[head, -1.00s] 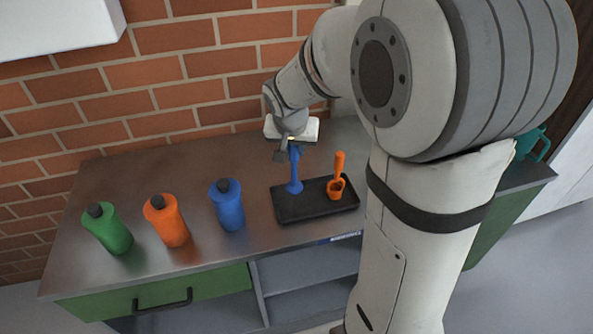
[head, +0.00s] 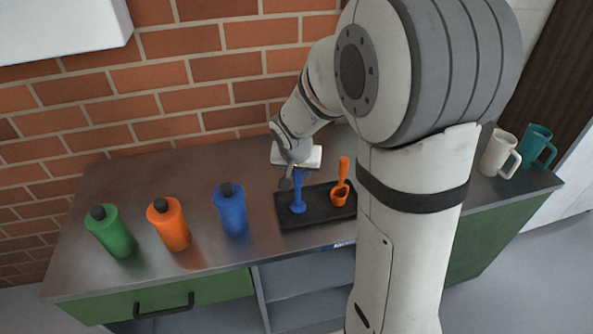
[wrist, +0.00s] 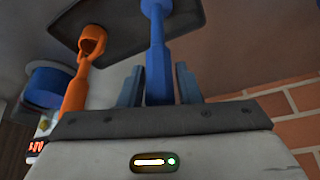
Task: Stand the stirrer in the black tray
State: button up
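The blue stirrer (head: 298,194) is upright over the left part of the black tray (head: 320,218), handle up and wide foot down. Its foot appears to rest on the tray floor. My gripper (head: 291,179) is at the upper handle. In the wrist view, the two fingers (wrist: 160,82) stand on either side of the blue handle (wrist: 159,60), close against it, and look shut on it. The wrist view also shows the tray (wrist: 120,40) beyond the foot.
An orange scoop (head: 341,185) stands in the tray's right part. Blue (head: 231,210), orange (head: 169,225) and green (head: 110,233) bottles stand to the left on the metal counter (head: 150,180). White (head: 497,155) and teal (head: 535,147) mugs are at the right. A brick wall (head: 200,80) is behind.

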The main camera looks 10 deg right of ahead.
jog(key=shift+o, duration=1.2)
jog(key=shift+r, duration=0.1)
jog(key=shift+r, duration=0.25)
jog(key=v, duration=1.1)
jog(key=s+d+f+n+g+y, duration=0.1)
jog(key=s+n, duration=0.3)
jog(key=s, duration=1.3)
jog(key=shift+s+d+f+n+g+y+p, duration=0.2)
jog(key=shift+s+n+g+y+p, duration=0.1)
jog(key=shift+y, duration=0.1)
